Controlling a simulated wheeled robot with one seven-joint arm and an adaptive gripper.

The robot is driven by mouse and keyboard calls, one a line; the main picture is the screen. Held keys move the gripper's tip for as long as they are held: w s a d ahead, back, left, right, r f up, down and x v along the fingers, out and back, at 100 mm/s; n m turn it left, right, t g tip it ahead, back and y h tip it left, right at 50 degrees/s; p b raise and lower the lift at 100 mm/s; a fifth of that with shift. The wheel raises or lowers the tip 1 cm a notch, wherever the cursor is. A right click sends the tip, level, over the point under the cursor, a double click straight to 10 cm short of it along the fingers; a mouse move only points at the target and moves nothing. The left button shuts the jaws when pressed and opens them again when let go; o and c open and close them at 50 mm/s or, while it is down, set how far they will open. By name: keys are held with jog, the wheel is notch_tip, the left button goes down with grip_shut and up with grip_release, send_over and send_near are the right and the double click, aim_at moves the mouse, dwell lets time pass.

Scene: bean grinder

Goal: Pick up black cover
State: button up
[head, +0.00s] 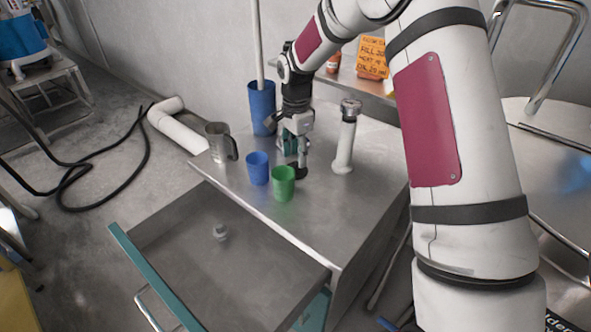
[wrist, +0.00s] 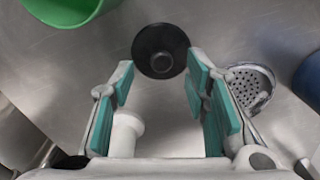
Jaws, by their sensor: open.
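The black cover (wrist: 160,50) is a round dark disc with a small raised knob in the wrist view. It lies on the grey metal table top. In the head view the cover (head: 300,171) is partly hidden behind the green cup (head: 283,186). My gripper (wrist: 160,72) is open, with teal pads on its fingers. Its fingertips lie on either side of the near edge of the cover in the wrist view, with nothing held. In the head view my gripper (head: 303,150) points down just above the cover; the exact gap cannot be told.
A blue cup (head: 258,168) stands left of the green cup. A white grinder with metal top (head: 345,140) stands to the right. A metal mug (head: 220,143) and tall blue container (head: 262,108) stand further left. An open drawer (head: 205,262) extends in front.

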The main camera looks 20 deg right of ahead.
aim_at(296, 163)
notch_tip(296, 163, down, 3)
jog(key=shift+w+d+f, duration=0.1)
grip_shut()
dwell(0.3)
